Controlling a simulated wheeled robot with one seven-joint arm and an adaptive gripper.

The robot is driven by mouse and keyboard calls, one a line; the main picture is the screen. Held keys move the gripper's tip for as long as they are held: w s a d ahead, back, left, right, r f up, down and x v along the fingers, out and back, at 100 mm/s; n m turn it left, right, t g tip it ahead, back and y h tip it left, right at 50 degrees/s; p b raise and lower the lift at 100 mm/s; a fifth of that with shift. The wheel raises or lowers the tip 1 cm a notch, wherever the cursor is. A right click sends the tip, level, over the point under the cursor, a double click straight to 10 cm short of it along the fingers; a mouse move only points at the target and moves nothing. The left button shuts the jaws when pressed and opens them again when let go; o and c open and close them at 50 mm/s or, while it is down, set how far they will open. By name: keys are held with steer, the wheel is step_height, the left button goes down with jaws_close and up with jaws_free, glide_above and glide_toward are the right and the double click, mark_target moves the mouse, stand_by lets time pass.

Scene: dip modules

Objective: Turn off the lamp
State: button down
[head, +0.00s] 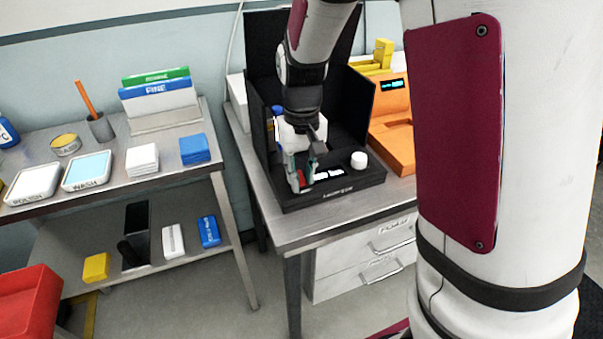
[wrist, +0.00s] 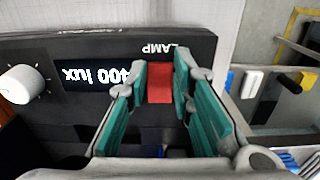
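The lamp is a black box with dark upright panels (head: 358,105) on the metal bench. Its front base shows a lit display (wrist: 95,75) reading 400 lux and a white knob (wrist: 20,84), also in the head view (head: 358,159). A red switch-like block (wrist: 160,82) sits beside the display, below the LAMP lettering. My gripper (head: 304,182) is over the left part of the base. In the wrist view my gripper (wrist: 162,80) has its teal-padded fingers apart, one on each side of the red block. Whether they touch it is unclear.
An orange device (head: 393,125) stands right of the lamp. Drawers (head: 365,262) are under the bench. A second metal table (head: 110,180) at left holds trays, boxes and a cup. A red bin (head: 30,305) is at lower left. A gap separates the tables.

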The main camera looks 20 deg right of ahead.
steer(key=shift+w+r+g+p, duration=0.1)
steer(key=shift+w+g+p, duration=0.2)
steer(key=shift+g, duration=0.45)
steer(key=shift+w+r+g+p, duration=0.1)
steer(key=shift+g+p, duration=0.3)
steer(key=shift+g, duration=0.35)
steer(key=c, duration=1.4)
jaws_free()
steer(key=v, duration=1.2)
